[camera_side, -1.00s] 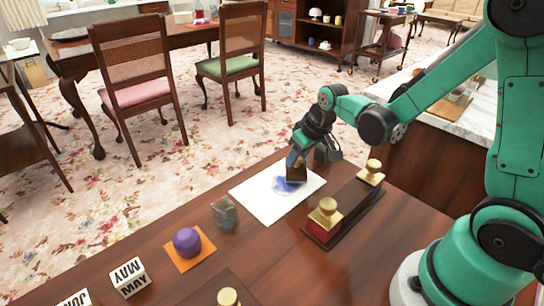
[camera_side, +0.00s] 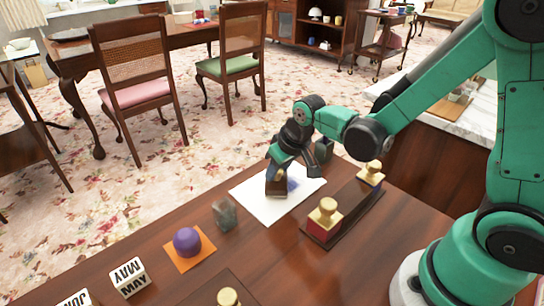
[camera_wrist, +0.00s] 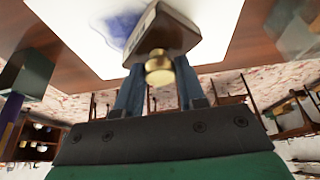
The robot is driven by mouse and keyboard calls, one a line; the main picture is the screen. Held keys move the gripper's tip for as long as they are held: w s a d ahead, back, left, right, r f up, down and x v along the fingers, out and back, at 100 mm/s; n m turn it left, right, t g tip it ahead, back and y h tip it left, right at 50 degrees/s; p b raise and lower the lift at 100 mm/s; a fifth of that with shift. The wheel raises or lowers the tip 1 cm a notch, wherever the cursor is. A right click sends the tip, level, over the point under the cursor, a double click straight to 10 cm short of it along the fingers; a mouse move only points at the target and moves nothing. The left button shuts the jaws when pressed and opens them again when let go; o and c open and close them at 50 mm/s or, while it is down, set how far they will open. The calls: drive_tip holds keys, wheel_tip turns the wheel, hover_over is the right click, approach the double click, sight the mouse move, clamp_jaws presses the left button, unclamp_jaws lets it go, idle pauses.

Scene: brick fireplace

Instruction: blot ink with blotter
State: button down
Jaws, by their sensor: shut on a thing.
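A white sheet of paper (camera_side: 268,211) lies on the wooden desk, with a blue-violet ink patch (camera_side: 293,184) on it. My gripper (camera_side: 279,168) is shut on the blotter (camera_side: 276,187), a dark brown block with a brass knob. The blotter is over the sheet, just left of the visible ink; whether it touches the paper is unclear. In the wrist view my blue fingers (camera_wrist: 160,88) flank the knob of the blotter (camera_wrist: 170,36). Ink (camera_wrist: 117,28) shows beside the block on the paper (camera_wrist: 215,30), partly hidden by the block.
A dark stand (camera_side: 345,208) with two brass-topped bottles, red and blue, is right of the sheet. A grey-green glassy block (camera_side: 225,215) stands close to its left. A purple ball (camera_side: 187,241) on an orange square and lettered blocks (camera_side: 128,278) are nearer left.

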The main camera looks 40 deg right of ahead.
drive_tip(key=shift+d, duration=3.15)
drive_tip(key=shift+s+a, duration=0.15)
drive_tip(key=shift+a, duration=0.15)
drive_tip(key=shift+a+r, duration=0.1)
drive_tip(key=shift+a, duration=3.35)
drive_tip(key=shift+a+f, duration=0.15)
drive_tip(key=shift+f, duration=0.05)
drive_tip(key=shift+d+r, duration=0.15)
drive_tip(key=shift+d, duration=2.25)
drive_tip(key=shift+d+r, duration=0.1)
drive_tip(key=shift+d, duration=1.4)
wheel_tip(320, 180, up, 8)
